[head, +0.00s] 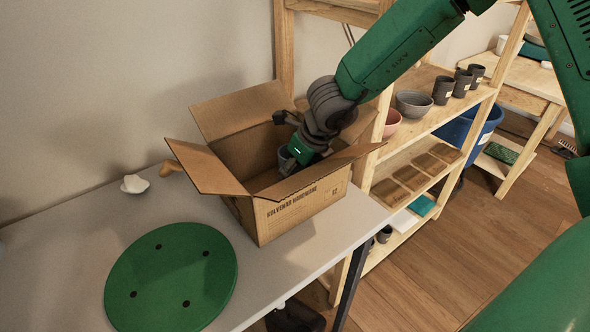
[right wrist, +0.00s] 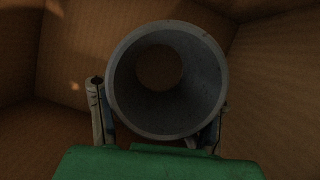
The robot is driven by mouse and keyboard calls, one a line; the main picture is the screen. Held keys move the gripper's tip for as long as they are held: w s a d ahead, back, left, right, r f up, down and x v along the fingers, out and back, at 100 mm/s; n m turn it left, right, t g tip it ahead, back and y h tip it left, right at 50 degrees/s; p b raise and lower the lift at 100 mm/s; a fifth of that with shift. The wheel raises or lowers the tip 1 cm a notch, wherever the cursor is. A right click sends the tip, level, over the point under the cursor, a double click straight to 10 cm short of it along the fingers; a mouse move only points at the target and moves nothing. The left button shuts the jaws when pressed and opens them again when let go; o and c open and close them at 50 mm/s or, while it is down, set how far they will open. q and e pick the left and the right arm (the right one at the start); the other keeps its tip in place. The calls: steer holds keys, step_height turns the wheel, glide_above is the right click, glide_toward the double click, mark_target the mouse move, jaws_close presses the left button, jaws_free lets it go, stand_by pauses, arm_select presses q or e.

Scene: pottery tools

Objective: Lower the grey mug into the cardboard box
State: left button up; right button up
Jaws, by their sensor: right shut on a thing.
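The cardboard box (head: 297,200) stands open on the grey table, its flaps spread outward. My right gripper (head: 290,152) reaches down into the box from above. It is shut on the grey mug (head: 285,160), of which only a small part shows in the head view. In the right wrist view the grey mug (right wrist: 166,80) shows its round rim and hollow inside, with a gripper finger on each side. Brown cardboard walls (right wrist: 60,70) surround it there. Whether the mug touches the box floor cannot be told. My left gripper is not in view.
A green round board (head: 170,278) lies on the table (head: 95,225) in front of the box. A white lump (head: 134,184) lies to the left. A wooden shelf (head: 440,125) with dark mugs (head: 443,90) and bowls (head: 413,103) stands close on the right.

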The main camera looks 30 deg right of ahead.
steer(key=o, duration=1.4)
